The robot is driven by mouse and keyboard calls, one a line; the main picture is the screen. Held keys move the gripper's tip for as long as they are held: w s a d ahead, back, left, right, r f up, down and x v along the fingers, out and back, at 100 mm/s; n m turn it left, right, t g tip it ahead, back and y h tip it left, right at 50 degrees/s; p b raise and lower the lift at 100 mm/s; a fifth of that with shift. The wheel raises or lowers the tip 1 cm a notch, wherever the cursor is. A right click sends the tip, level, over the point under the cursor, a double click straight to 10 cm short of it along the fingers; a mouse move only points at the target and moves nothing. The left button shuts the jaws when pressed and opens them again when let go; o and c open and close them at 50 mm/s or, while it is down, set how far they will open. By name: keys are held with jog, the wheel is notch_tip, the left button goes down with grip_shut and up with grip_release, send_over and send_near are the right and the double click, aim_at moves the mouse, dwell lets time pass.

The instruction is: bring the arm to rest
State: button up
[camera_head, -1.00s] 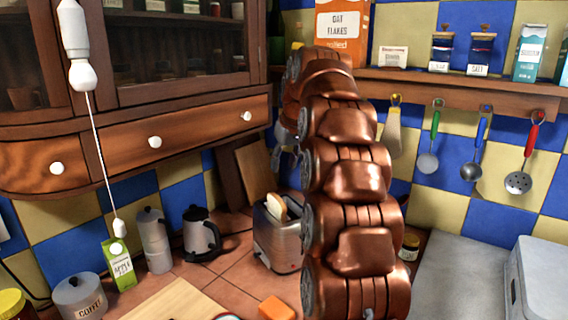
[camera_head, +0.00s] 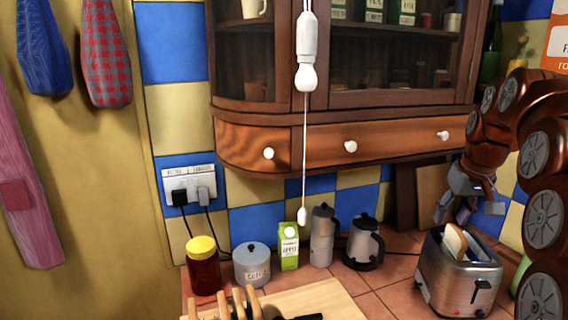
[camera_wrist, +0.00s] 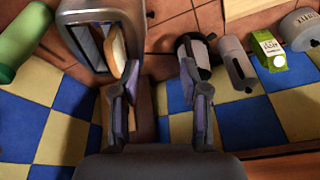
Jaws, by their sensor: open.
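My gripper (camera_head: 468,205) is at the right of the head view, in front of the tiled wall and above and behind the toaster. In the wrist view my gripper (camera_wrist: 158,95) has its two fingers apart with nothing between them. My copper-coloured arm (camera_head: 530,150) bends down along the right edge of the head view.
A steel toaster (camera_head: 458,275) with bread stands below my gripper. The wooden cabinet (camera_head: 350,145) hangs close on the left.

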jog(key=s+a+f+g, duration=0.2)
jog(key=s+a+f, duration=0.5)
jog(key=s, duration=0.5)
jog(key=s+a+f+g, duration=0.2)
jog(key=s+a+f, duration=0.3)
jog(key=s+a, duration=0.55)
jog(key=s+f+g+p, duration=0.1)
jog(key=s+f, duration=0.5)
jog(key=s, duration=0.6)
jog(key=shift+s+a+n, duration=0.3)
jog(key=shift+a+n, duration=0.1)
jog(key=shift+a, duration=0.05)
